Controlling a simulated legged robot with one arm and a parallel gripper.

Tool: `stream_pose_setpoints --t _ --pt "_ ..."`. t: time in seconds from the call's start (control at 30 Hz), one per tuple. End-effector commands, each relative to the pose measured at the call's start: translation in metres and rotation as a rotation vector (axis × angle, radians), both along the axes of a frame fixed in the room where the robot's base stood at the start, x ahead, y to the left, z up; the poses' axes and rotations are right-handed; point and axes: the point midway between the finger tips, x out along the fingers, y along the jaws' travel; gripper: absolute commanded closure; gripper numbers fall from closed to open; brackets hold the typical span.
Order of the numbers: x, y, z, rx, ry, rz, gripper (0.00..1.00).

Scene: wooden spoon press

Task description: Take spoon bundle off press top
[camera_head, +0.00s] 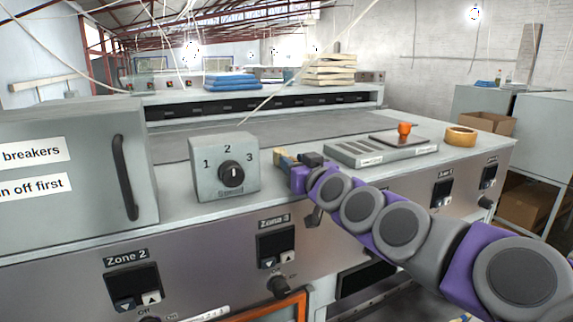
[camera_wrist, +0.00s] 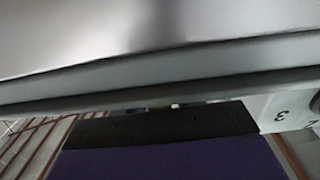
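My gripper (camera_head: 298,166) is low over the press top (camera_head: 352,130), just right of the grey dial box (camera_head: 207,186). A small tan and dark piece (camera_head: 283,157) shows at its tip; it may be part of the spoon bundle, but it is too small and covered to be sure. I cannot tell whether the fingers are shut on it. In the wrist view a grey metal surface (camera_wrist: 150,75) fills the upper part, very close. My purple and black gripper body is below it, and the fingers do not show clearly.
The dial box, marked 1, 2, 3, stands close left of my gripper. A grey slotted block (camera_head: 380,150), an orange knob-like piece (camera_head: 404,129) on a dark plate and a tape roll (camera_head: 460,136) lie to the right. A breaker cabinet (camera_head: 75,215) stands at left.

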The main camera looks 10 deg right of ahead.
Motion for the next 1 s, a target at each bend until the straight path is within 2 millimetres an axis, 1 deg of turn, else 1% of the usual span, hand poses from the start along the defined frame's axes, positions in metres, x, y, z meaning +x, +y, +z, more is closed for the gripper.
stream_pose_setpoints --t 0.03,0.3,0.37,0.77,1.0 --pt "0.000 0.000 0.000 0.000 0.000 0.000 0.70" --pt "0.000 0.000 0.000 0.000 0.000 0.000 0.96" --pt "0.000 0.000 0.000 0.000 0.000 0.000 1.00" --pt "0.000 0.000 0.002 0.000 0.000 0.000 1.00" --pt "0.000 -0.001 0.016 -0.002 -0.004 -0.002 1.00"
